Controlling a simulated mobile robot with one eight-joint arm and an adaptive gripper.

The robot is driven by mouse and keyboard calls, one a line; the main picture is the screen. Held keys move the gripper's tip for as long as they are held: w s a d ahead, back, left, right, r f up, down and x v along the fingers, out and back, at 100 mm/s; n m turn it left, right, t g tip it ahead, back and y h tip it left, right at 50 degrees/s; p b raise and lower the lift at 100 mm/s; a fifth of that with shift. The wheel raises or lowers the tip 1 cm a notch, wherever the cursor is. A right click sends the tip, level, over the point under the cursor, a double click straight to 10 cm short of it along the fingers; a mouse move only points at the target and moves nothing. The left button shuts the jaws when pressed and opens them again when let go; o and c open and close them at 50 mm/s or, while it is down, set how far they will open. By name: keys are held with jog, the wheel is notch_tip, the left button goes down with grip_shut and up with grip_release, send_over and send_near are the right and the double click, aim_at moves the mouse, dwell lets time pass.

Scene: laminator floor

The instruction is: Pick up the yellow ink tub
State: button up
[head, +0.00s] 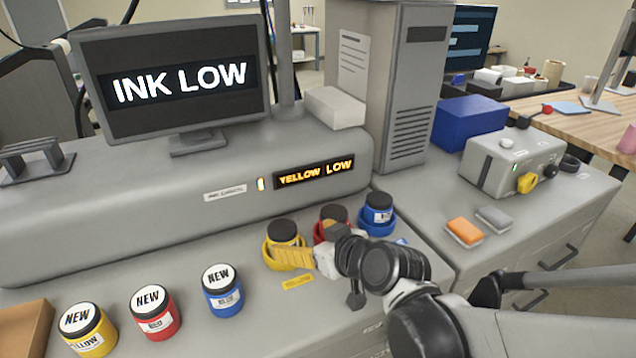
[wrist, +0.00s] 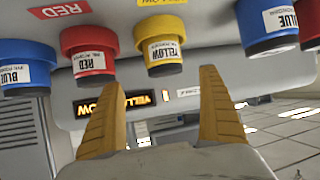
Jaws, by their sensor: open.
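In the head view a yellow ink tub (head: 283,231) with a dark lid sits in a yellow ring holder (head: 267,255) below the lit YELLOW LOW display. Another yellow tub (head: 87,334), its lid marked NEW, stands at the front left. My gripper (head: 288,257) is open, in front of the holder and hiding part of it. The wrist view is upside down. There the yellow tub in the holder (wrist: 160,50) lies between the lines of my fingers (wrist: 164,78), near their tips. Nothing is held, and I cannot tell the remaining depth.
A red tub (head: 333,217) and a blue tub (head: 378,207) sit in holders close to the right. NEW red (head: 155,313) and blue (head: 222,291) tubs stand at the left. The machine body (head: 120,225) rises behind. The counter between the two groups is clear.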

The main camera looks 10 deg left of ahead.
aim_at(291, 238)
jog(key=x, duration=0.2)
jog(key=b+x, duration=0.1)
jog(key=shift+a+f, duration=0.35)
jog(key=shift+f, duration=0.05)
jog(key=b+x, duration=0.1)
jog(key=x, duration=0.4)
jog(key=shift+w+a+f, duration=0.1)
jog(key=shift+a, duration=0.2)
jog(key=c, duration=1.3)
